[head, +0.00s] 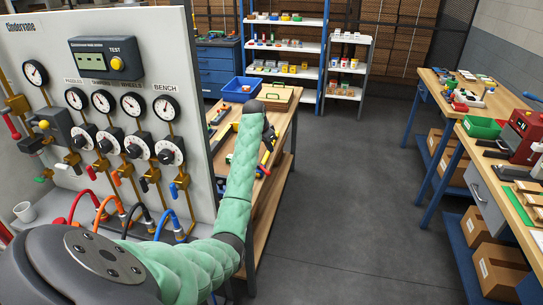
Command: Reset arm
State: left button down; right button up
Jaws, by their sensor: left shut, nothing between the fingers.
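My left arm, in a green padded sleeve, comes in from the lower left of the head view and reaches up to the wooden bench (281,155). My left gripper (267,150) is dark and small at the end of the arm, over the right part of that bench. It is shut with nothing held. The wrist partly hides the gripper and the bench behind it. My right gripper is not in view.
A grey gauge panel (205,95) with dials, valves and coloured hoses stands close on the left. A blue bin (241,89) sits at the bench's far end. Shelves (286,50) stand behind. Workbenches (470,100) line the right. The grey floor (345,200) between is clear.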

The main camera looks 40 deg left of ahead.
pick_arm(q)
jog(key=shift+s+r, duration=0.1)
jog(key=shift+r, duration=0.15)
dwell(0.3)
